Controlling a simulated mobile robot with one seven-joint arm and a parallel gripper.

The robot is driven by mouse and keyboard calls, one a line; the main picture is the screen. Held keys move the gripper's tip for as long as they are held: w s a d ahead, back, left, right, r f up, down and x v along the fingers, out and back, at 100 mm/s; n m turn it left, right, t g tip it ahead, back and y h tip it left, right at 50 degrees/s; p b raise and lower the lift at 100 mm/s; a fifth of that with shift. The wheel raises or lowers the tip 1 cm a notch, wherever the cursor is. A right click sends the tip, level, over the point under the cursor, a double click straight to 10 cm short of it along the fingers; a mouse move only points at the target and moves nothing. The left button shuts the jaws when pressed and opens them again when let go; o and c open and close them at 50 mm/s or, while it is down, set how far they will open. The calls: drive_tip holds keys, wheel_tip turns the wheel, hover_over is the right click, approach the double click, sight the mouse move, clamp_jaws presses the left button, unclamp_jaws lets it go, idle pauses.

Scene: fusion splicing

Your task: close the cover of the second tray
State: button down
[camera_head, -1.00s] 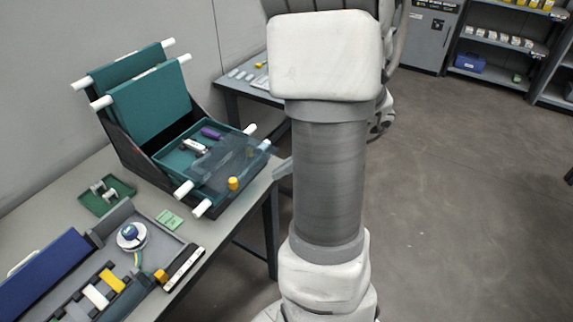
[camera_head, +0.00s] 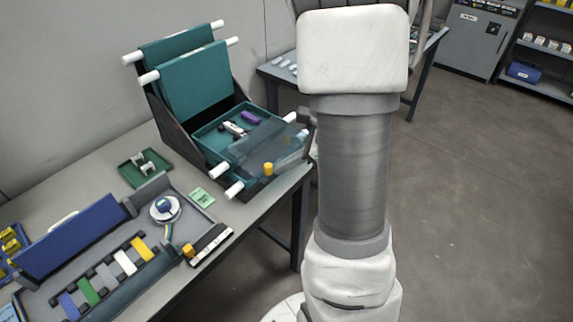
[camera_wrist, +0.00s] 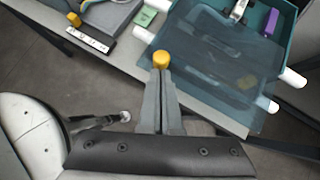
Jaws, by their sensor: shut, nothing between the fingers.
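A teal tray (camera_head: 207,140) lies lowered at the front of a dark rack; it also shows in the wrist view (camera_wrist: 283,50). A smoky see-through cover (camera_head: 288,158) with a yellow knob (camera_head: 268,169) extends at its front side, leaving the back part of the tray uncovered. In the wrist view the cover (camera_wrist: 205,68) overlaps the front of the tray, and its knob (camera_wrist: 161,59) stands at my fingertips. My gripper (camera_wrist: 160,76) is shut and empty, just at or below the knob; contact cannot be told. In the head view my arm hides the gripper.
Two teal trays (camera_head: 195,80) stand upright behind. The lowered tray holds a purple piece (camera_head: 250,117) and a white-black piece (camera_head: 235,130). A splicing station with a blue lid (camera_head: 70,235), a green dish (camera_head: 145,165) and a green card (camera_head: 202,197) occupy the table. Floor at right is clear.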

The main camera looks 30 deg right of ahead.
sight(269, 143)
drive_tip(key=w+a, duration=0.1)
drive_tip(key=w, duration=0.2)
drive_tip(key=w+a, duration=0.1)
drive_tip(key=w, duration=0.3)
drive_tip(key=w+a, duration=0.2)
drive_tip(key=w, duration=0.2)
drive_tip(key=shift+w, duration=0.1)
